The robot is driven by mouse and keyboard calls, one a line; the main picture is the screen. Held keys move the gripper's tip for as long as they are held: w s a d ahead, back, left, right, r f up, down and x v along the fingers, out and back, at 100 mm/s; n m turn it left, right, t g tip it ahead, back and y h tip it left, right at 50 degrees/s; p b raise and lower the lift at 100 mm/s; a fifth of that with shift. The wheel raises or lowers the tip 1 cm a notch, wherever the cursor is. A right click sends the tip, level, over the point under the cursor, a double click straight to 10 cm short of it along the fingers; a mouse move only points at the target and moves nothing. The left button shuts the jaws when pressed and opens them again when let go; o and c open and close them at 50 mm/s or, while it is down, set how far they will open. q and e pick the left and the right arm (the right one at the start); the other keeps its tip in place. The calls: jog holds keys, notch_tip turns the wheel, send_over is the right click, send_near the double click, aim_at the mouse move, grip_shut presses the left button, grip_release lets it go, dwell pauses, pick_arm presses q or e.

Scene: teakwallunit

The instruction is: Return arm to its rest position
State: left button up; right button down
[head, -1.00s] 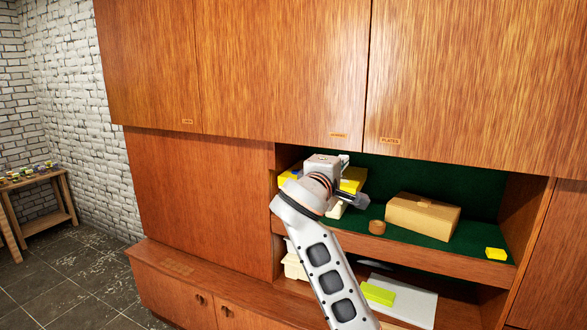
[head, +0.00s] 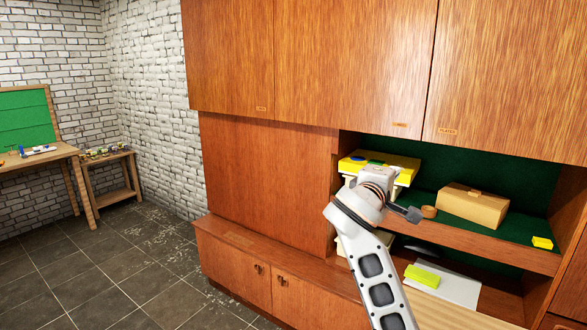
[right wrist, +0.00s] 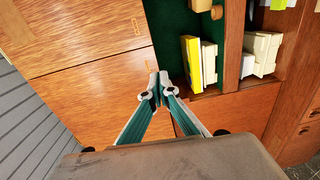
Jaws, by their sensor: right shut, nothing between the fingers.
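My right arm reaches up in the head view, in front of the open compartment of the teak wall unit (head: 262,163). Its gripper (head: 411,214) points to the right, in front of the green-lined shelf. In the right wrist view the two fingertips of the right gripper (right wrist: 158,84) are together, with nothing between them. The gripper is apart from the shelf objects. My left gripper is not in view.
The shelf holds a cardboard box (head: 473,205), a brown roll (head: 428,211), a small yellow block (head: 542,243) and a yellow item (head: 404,165). A yellow-green block (head: 422,276) lies below. The tiled floor (head: 130,260) at left is clear.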

jog(key=s+d+f+m+g+y, duration=0.1)
jog(key=s+d+f, duration=0.3)
jog(key=f, duration=0.6)
jog(key=s+d+f+g+y, duration=0.1)
jog(key=s+d+f+g, duration=0.1)
jog(key=s+f, duration=0.5)
jog(key=s+d+f+m+g+y, duration=0.1)
jog(key=s+d+f, duration=0.2)
jog(key=f, duration=0.9)
jog(key=s+d+f+m+g+y, duration=0.15)
jog(key=s+f, duration=0.25)
jog(key=s, duration=0.5)
jog(key=s+d+f+g, duration=0.1)
jog(key=s+d+f, duration=0.15)
jog(key=s, duration=0.55)
jog(key=s+d+f+m+g+y, duration=0.1)
jog(key=s+f, duration=0.4)
jog(key=s, duration=0.4)
jog(key=w+a+f+m+t+y, duration=0.2)
jog(key=a+f+y, duration=0.5)
jog(key=a+f, duration=0.6)
jog(key=a+t, duration=0.1)
jog(key=a, duration=0.2)
jog(key=shift+w+a+f+t, duration=0.2)
jog(key=shift+a+t, duration=0.15)
jog(key=shift+a, duration=0.05)
